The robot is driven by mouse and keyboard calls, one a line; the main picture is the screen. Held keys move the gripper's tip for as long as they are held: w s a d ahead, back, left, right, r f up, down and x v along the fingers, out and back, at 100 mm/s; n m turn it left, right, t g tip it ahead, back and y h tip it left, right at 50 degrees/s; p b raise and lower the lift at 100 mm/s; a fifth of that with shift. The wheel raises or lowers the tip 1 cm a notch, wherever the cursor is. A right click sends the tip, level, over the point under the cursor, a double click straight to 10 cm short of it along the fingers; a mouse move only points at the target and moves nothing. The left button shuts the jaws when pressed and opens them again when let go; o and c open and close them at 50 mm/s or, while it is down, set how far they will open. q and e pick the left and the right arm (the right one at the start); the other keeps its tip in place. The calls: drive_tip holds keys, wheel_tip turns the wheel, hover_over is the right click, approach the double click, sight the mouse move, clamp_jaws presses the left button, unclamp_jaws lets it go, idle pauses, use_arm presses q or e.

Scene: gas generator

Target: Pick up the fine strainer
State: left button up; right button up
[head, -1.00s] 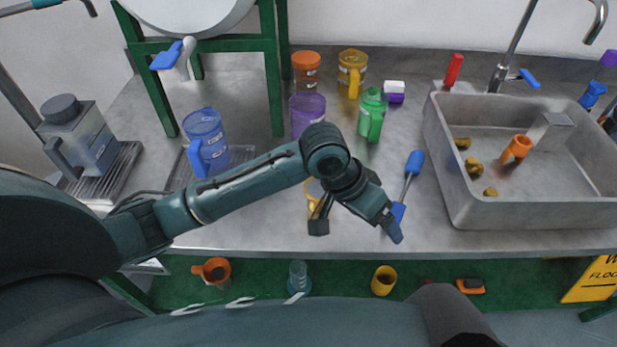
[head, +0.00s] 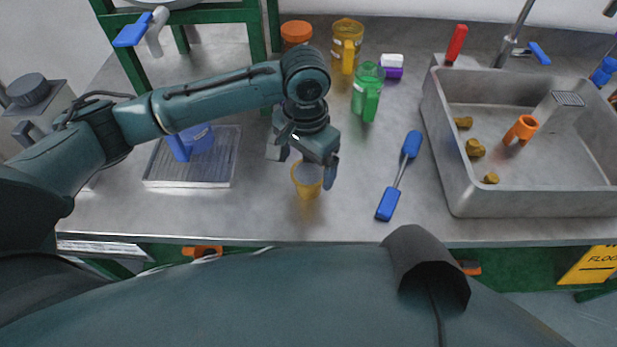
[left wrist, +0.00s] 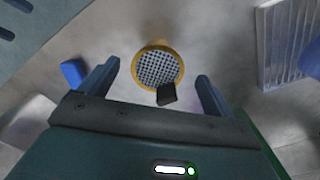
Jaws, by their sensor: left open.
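A small yellow cup-shaped strainer (head: 307,181) stands on the metal counter, apart from the other items. In the left wrist view the strainer (left wrist: 158,66) shows a round mesh inside a yellow rim, with a dark block at its near edge. My left gripper (head: 304,165) is open above the strainer and partly covers it in the head view. In the left wrist view the strainer lies ahead, between the lines of the two spread fingers, with nothing gripped. My right gripper is not in view.
A blue-handled tool (head: 399,176) lies right of the strainer. A metal sink (head: 455,190) stands farther right. A drip tray (head: 190,180) with a blue jug is at left. Green (head: 367,92) and yellow (head: 346,46) containers stand behind. The counter in front is clear.

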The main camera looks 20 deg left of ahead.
sight(308, 173)
use_arm(q)
drive_tip(key=shift+w+d+f, duration=0.15)
drive_tip(key=shift+f, duration=2.6)
drive_tip(key=shift+c, duration=0.2)
